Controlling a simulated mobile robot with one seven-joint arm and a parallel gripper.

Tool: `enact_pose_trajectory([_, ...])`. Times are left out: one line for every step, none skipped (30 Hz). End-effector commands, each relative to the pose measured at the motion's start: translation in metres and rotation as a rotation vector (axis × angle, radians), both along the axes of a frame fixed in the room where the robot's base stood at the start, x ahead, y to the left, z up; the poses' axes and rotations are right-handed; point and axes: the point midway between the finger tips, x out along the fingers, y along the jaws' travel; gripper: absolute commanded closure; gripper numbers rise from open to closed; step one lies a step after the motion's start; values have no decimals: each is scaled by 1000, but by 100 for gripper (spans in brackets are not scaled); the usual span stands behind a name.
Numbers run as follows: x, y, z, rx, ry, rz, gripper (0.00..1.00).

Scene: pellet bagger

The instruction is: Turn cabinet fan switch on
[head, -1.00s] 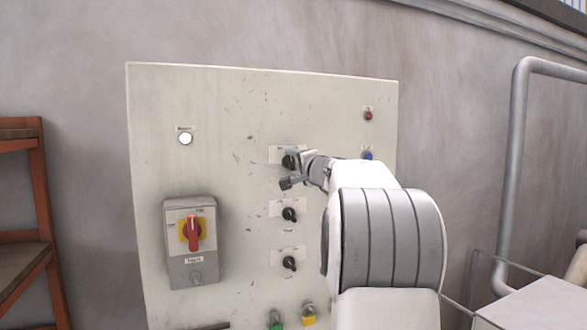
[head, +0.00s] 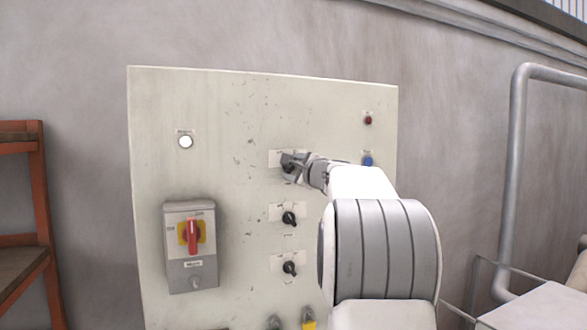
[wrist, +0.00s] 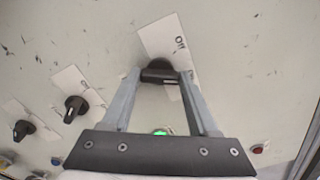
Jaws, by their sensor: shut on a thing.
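The cabinet panel (head: 230,110) is a pale, scuffed upright plate. A column of three black rotary switches sits on it, each on a white label. My gripper (head: 290,164) is at the top switch. In the wrist view its two grey fingers (wrist: 162,82) are shut on a black switch knob (wrist: 158,68), one on each side. The label behind the knob (wrist: 168,42) shows "Off" at one end; its other words are hidden or unreadable. The middle switch (head: 289,218) and bottom switch (head: 289,268) are clear of my gripper.
A grey box with a red-on-yellow rotary handle (head: 192,235) juts out at the lower left. A white lamp (head: 185,142), red lamp (head: 368,120) and blue button (head: 367,160) are on the panel. An orange rack (head: 45,220) stands left, a grey pipe (head: 513,180) right.

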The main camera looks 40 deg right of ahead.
Motion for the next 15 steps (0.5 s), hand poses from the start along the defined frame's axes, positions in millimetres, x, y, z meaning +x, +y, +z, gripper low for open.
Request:
enact_pose_trajectory([0,0,0,11,-3,0,96])
enact_pose_trajectory([0,0,0,17,-4,0,96])
enact_pose_trajectory([0,0,0,23,-5,0,96])
enact_pose_trajectory([0,0,0,25,-5,0,96])
enact_pose_trajectory([0,0,0,28,-6,0,96])
enact_pose_trajectory([0,0,0,32,-7,0,96])
enact_pose_trajectory([0,0,0,33,-7,0,96])
enact_pose_trajectory([0,0,0,35,-8,0,96])
enact_pose_trajectory([0,0,0,36,-8,0,96])
enact_pose_trajectory([0,0,0,37,-8,0,96])
enact_pose_trajectory([0,0,0,37,-8,0,96])
enact_pose_trajectory([0,0,0,37,-8,0,96])
enact_pose_trajectory([0,0,0,37,-9,0,96])
enact_pose_trajectory([0,0,0,37,-8,0,96])
enact_pose_trajectory([0,0,0,37,-9,0,96])
